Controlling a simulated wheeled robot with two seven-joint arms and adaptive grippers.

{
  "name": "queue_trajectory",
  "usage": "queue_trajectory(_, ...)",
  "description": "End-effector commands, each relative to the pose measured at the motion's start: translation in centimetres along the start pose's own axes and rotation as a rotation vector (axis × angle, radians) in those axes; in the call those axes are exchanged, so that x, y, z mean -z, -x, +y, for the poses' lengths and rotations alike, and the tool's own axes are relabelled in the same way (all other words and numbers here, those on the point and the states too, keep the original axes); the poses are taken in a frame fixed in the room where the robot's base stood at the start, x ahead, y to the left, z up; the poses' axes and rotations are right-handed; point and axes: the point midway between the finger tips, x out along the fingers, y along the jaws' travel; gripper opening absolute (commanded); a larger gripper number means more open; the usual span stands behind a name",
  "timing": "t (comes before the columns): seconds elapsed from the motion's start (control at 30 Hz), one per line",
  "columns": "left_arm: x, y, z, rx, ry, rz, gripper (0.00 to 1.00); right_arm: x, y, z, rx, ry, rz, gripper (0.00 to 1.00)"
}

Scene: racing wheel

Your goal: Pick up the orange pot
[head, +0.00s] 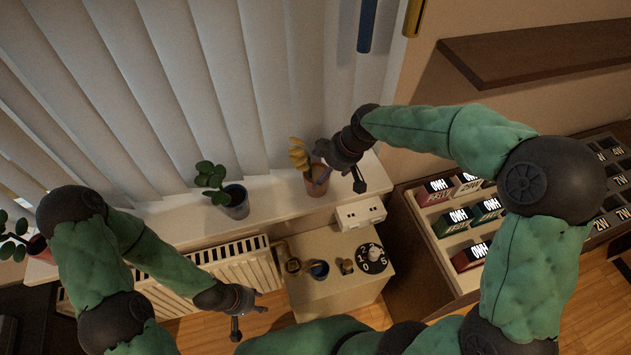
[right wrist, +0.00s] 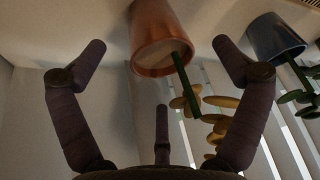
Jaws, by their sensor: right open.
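The orange pot (head: 315,184) with a yellow-leaved plant stands on the windowsill in the head view, partly hidden by my right gripper (head: 341,176). In the right wrist view, which is upside down, the orange pot (right wrist: 162,38) shows between the spread fingers of the right gripper (right wrist: 158,50). Gaps show on both sides of it, so the gripper is open and not closed on the pot. My left gripper (head: 250,314) is low in front of the radiator, its fingers spread and empty, far from the pot.
A blue-grey pot (head: 236,204) with a green plant stands left of the orange pot; it also shows in the wrist view (right wrist: 276,38). Blinds (head: 200,90) hang behind the sill (head: 285,202). A small cabinet (head: 325,295) and a box rack (head: 440,240) stand in front and right.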

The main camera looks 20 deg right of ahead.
Motion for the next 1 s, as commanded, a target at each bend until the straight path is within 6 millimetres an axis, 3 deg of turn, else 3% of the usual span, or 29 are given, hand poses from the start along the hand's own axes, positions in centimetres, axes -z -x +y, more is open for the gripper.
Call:
queue_trajectory(0.4, 0.1, -1.3, -0.5, 0.0, 0.0, 0.0, 0.4, 0.3, -4.7, 0.3, 0.001, -0.001, -0.001, 0.98)
queue_trajectory(0.67, 0.1, -1.3, -0.5, 0.0, 0.0, 0.0, 0.4, 0.4, -5.1, 0.4, -0.001, -0.001, 0.0, 0.98)
queue_trajectory(0.77, 0.1, -1.3, -0.5, 0.0, 0.0, 0.0, 0.4, 0.4, -5.1, 0.4, -0.001, -0.001, 0.0, 0.75)
queue_trajectory(0.97, 0.1, -1.3, -0.5, 0.0, 0.0, 0.0, 0.4, 0.4, -5.1, 0.3, 0.0, -0.001, 0.0, 0.19)
queue_trajectory(1.0, 0.1, -1.3, -0.5, 0.0, 0.0, 0.0, 0.4, 0.5, -5.0, 0.4, -0.002, -0.001, 0.002, 0.18)
